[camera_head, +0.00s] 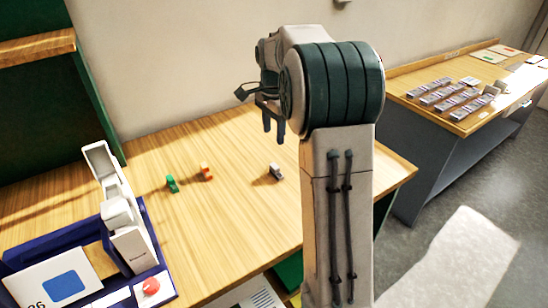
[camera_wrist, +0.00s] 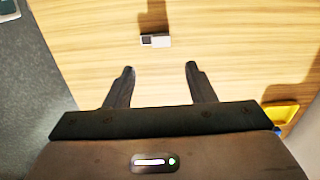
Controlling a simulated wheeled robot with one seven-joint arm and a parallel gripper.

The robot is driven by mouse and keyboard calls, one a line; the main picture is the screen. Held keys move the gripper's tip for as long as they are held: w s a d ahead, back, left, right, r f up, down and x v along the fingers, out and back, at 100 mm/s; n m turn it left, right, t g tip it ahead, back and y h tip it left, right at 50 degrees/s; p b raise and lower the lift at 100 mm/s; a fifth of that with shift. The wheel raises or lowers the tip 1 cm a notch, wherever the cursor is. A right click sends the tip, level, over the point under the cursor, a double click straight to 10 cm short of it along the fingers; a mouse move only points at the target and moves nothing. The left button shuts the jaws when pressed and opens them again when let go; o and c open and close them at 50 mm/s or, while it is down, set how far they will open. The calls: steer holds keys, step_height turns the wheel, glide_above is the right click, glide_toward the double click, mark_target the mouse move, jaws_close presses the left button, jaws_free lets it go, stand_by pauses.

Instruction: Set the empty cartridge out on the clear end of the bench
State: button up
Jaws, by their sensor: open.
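A small grey-and-white block (camera_head: 276,172) lies on the wooden bench (camera_head: 235,225), right of a small green block (camera_head: 172,184) and a small orange block (camera_head: 206,172). I cannot tell from its look whether any of these is the empty cartridge. My gripper (camera_head: 273,133) is open and empty above the bench, pointing down. In the wrist view, a white and dark grey block (camera_wrist: 156,41) lies on the wood just beyond the spread fingertips of my gripper (camera_wrist: 160,70), apart from them.
A tall white device (camera_head: 130,232) stands in a navy tray (camera_head: 162,258) at the left, by a card with a blue patch (camera_head: 65,286). A second table (camera_head: 415,92) at the right holds several grey strips. A yellow bin (camera_wrist: 282,114) shows at the wrist view's right. The bench's right end is clear.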

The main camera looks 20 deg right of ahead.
steer(key=s+a+r+n+t, duration=0.1)
steer(key=s+a+r+n, duration=0.1)
steer(key=s+a+n, duration=0.3)
steer(key=s+a+r+n, duration=0.1)
steer(key=s+a+n, duration=0.1)
steer(key=s, duration=0.6)
steer(key=s+a+f+n+t, duration=0.1)
steer(key=s+a+f+n, duration=0.1)
steer(key=s+n, duration=0.2)
steer(key=s+a+f+n+t, duration=0.1)
steer(key=s+n, duration=0.3)
steer(key=s, duration=0.6)
steer(key=shift+s+a+f+n, duration=0.2)
steer(key=shift+a+f+n, duration=0.15)
steer(key=shift+f, duration=0.45)
